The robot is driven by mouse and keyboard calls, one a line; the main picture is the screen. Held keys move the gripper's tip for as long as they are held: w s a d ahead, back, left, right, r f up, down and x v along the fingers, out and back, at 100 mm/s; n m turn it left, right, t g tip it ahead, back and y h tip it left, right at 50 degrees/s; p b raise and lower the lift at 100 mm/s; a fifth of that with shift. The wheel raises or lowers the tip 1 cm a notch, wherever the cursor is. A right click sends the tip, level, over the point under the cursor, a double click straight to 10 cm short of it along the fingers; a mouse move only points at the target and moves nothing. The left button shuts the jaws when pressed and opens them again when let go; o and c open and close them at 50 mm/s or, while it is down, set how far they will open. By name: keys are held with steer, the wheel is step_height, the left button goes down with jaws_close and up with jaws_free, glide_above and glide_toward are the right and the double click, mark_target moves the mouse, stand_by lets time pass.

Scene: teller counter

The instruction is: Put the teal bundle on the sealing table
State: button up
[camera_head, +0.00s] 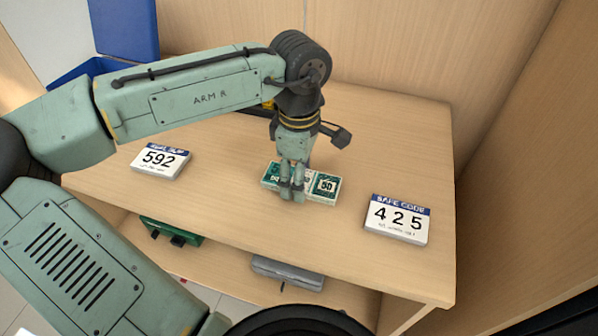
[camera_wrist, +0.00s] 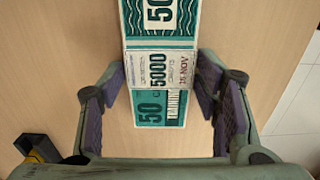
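The teal bundle (camera_head: 325,187), a banded stack of notes marked 50, lies flat on the wooden counter in the head view. The wrist view shows the bundle (camera_wrist: 160,58) running up the middle, with a white band marked 5000 across it. My gripper (camera_head: 292,192) is down at the bundle, its fingers hiding part of it in the head view. In the wrist view my gripper (camera_wrist: 161,72) is open, with one finger close beside each long edge at the band. Contact is not clear. I cannot identify a sealing table in either view.
A green object (camera_head: 172,232) and a grey case (camera_head: 287,272) are on the shelf below. A wood panel closes the right side.

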steer(key=shift+o, duration=1.1)
step_height(320, 180, up, 12)
steer(key=shift+r+b, duration=0.2)
steer(key=shift+b, duration=0.15)
steer(key=shift+s+f, duration=0.1)
